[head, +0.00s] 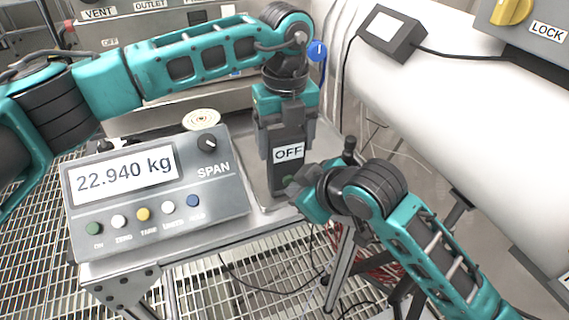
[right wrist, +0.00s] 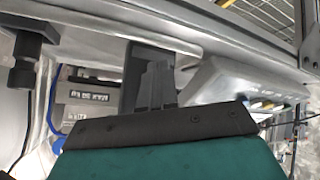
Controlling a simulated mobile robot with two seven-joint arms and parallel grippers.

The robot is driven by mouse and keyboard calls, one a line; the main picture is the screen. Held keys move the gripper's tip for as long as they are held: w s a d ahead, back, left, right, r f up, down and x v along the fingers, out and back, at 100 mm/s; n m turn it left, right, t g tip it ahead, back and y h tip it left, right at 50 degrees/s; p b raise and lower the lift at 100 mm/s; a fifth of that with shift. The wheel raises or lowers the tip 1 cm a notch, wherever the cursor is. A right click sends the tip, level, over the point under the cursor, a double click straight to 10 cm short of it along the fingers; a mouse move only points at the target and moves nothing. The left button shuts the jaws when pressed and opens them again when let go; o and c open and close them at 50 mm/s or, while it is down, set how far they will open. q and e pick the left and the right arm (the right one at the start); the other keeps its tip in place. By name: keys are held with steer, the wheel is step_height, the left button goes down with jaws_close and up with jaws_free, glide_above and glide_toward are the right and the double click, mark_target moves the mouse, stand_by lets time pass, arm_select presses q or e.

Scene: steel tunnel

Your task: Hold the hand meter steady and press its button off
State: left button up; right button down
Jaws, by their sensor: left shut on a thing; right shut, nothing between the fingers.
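The hand meter (head: 290,170) is a dark upright block with a white display reading OFF. My left gripper (head: 287,133) is shut on its upper part from above, with a finger on each side.
A grey weighing indicator (head: 225,180) reading 22.940 kg stands left of the meter on a steel bench (head: 265,214). A thick white pipe (head: 470,110) with a small black box (head: 392,35) lies to the right. Grating and cables are below.

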stand_by(0.4)
steer(key=shift+s+d, duration=0.1)
steer(key=shift+s, duration=0.25)
steer(key=s+d, duration=0.2)
steer(key=s, duration=0.3)
steer(key=shift+s, duration=0.35)
stand_by(0.6)
arm_select(q)
steer(key=o, duration=1.1)
